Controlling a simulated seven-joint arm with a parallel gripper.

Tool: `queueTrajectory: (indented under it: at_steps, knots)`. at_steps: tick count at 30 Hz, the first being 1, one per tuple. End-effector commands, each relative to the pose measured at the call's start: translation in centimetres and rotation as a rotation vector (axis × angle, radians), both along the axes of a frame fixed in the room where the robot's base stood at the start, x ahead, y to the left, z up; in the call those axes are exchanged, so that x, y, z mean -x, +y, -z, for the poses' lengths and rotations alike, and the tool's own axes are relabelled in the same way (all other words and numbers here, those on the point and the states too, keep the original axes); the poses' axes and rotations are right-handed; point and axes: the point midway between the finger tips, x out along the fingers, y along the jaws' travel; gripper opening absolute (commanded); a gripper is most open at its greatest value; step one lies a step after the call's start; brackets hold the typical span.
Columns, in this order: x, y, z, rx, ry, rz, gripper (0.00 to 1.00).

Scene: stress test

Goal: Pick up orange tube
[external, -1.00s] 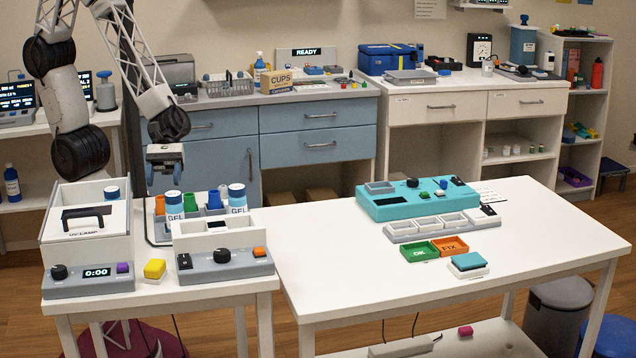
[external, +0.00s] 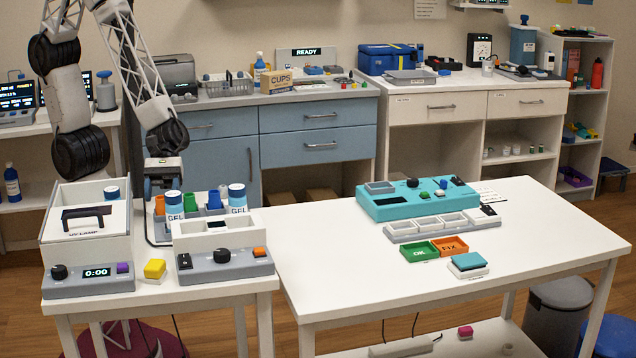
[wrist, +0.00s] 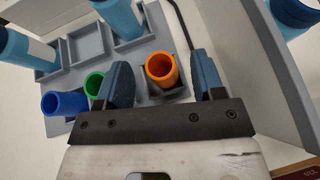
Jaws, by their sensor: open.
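The orange tube (wrist: 162,70) stands upright in a slot of the grey rack (wrist: 88,50). In the wrist view it shows between the two fingers of my open gripper (wrist: 163,82), and I cannot tell whether either finger touches it. In the external view the orange tube (external: 160,205) shows at the rack's left side. There my gripper (external: 160,188) is just above it, behind the white box. A green tube (wrist: 94,84) and a blue tube (wrist: 64,103) stand in the rack to the left in the wrist view.
GEL bottles (external: 237,197) stand in the same rack. A white box with a grey control panel (external: 220,265) stands in front of the rack.

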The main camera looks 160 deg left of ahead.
Motion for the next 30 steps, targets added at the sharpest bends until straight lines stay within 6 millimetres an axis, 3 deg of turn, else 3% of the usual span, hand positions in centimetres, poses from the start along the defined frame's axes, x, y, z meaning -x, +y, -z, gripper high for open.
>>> queueTrajectory:
  at_steps: [19, 27, 30]
  knots:
    - [-0.19, -0.06, 0.12, 0.0, 0.0, 0.0, 0.61]
    - [-0.18, -0.06, 0.11, 0.0, 0.0, 0.0, 0.19]
    - [-0.18, -0.06, 0.11, 0.0, 0.0, 0.0, 0.09]
